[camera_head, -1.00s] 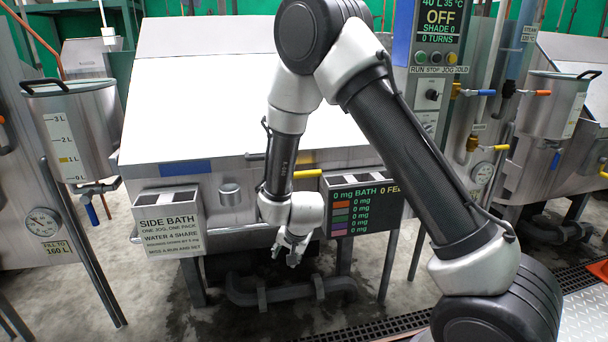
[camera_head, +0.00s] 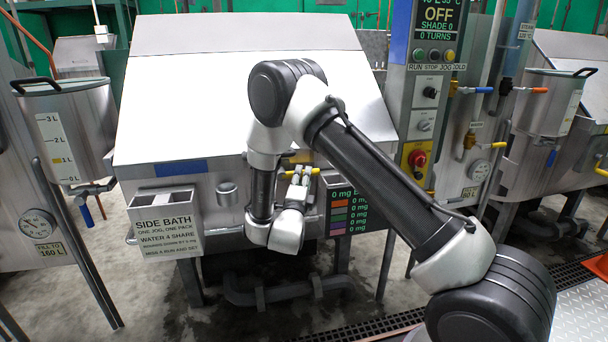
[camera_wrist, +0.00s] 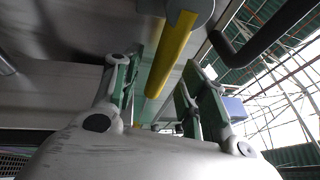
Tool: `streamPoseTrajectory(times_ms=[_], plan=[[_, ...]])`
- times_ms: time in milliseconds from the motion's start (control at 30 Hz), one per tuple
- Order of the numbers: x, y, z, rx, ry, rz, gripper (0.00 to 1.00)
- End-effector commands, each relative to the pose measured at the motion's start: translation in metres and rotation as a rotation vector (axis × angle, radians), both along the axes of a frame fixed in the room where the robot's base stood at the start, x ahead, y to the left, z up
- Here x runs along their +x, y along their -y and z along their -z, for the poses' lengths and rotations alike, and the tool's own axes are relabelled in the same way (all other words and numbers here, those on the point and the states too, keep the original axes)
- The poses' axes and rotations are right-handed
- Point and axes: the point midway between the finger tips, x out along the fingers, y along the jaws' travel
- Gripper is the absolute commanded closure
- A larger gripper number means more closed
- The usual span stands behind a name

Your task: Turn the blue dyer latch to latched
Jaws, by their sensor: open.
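The dyer with the blue strip (camera_head: 180,167) stands in the middle of the head view. A yellow latch lever (camera_head: 315,171) sits on its front below the white lid, partly hidden by my gripper. In the wrist view the yellow lever (camera_wrist: 172,55) runs from a round grey hub (camera_wrist: 192,8) down between my fingers. My gripper (camera_head: 300,175) is open at the lever, pointing up; in the wrist view its two fingers (camera_wrist: 162,85) stand either side of the lever. I cannot tell whether either finger touches it.
A side bath box (camera_head: 166,222) hangs left of my gripper, and a coloured dose display (camera_head: 347,211) is close on its right. A dark bent handle (camera_wrist: 262,35) is close at right in the wrist view. A control column (camera_head: 425,110) stands right.

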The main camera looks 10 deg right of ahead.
Motion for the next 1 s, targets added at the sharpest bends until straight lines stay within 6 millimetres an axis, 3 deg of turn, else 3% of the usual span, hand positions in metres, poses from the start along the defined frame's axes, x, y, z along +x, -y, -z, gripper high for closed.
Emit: streamPoseTrajectory(times_ms=[200,533,767,1000], plan=[[0.025,0.011,-0.005,0.0,0.0,0.001,0.57],[0.029,0.012,-0.006,-0.002,-0.002,-0.001,0.57],[0.029,0.012,-0.006,-0.002,-0.002,-0.001,0.99],[0.029,0.012,-0.006,-0.006,-0.002,-0.001,1.0]])
